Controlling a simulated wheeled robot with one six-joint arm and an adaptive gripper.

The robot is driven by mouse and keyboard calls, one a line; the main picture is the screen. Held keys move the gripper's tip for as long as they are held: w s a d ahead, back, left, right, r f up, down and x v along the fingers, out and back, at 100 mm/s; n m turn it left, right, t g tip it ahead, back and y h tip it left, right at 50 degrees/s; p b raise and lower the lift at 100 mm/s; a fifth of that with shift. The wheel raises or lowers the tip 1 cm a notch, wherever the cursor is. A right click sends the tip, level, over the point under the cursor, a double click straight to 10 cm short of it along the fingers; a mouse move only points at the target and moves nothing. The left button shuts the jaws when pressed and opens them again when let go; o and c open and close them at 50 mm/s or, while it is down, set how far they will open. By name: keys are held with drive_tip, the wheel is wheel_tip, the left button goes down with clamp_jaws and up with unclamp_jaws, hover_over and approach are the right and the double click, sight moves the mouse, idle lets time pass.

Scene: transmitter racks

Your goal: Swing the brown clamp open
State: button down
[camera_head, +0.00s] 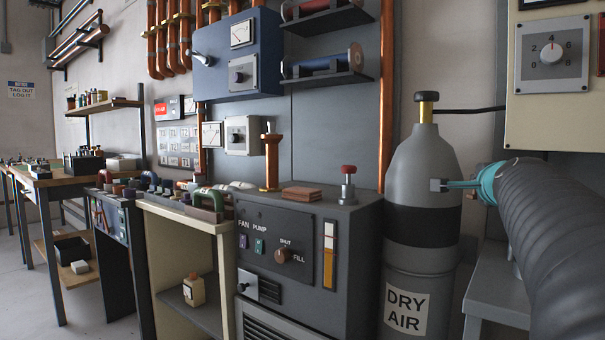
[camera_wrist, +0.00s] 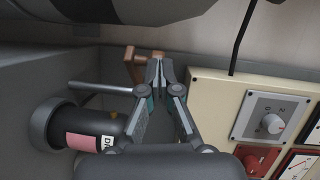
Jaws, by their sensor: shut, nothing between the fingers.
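The brown clamp (camera_wrist: 133,66) shows in the wrist view as a small bent piece just left of and beyond my fingertips. Part of it passes behind the tips, and I cannot tell whether they touch it. My gripper (camera_wrist: 160,66) is shut and empty, its two fingers meeting at the tips. In the head view my gripper (camera_head: 441,185) points left in front of the dry air cylinder (camera_head: 425,165). I cannot make out the clamp in the head view.
In the wrist view a dark bottle (camera_wrist: 82,135) with a pink label sits in a grey holder, lower left. A grey rod (camera_wrist: 105,88) lies above it. A cream panel with a dial (camera_wrist: 271,123) is close on the right. A grey cabinet (camera_head: 305,230) stands left of the cylinder.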

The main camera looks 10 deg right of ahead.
drive_tip(key=shift+w, duration=0.15)
idle(0.3)
drive_tip(key=shift+r, duration=0.1)
wheel_tip(320, 180, up, 10)
idle(0.6)
drive_tip(key=shift+a, duration=0.15)
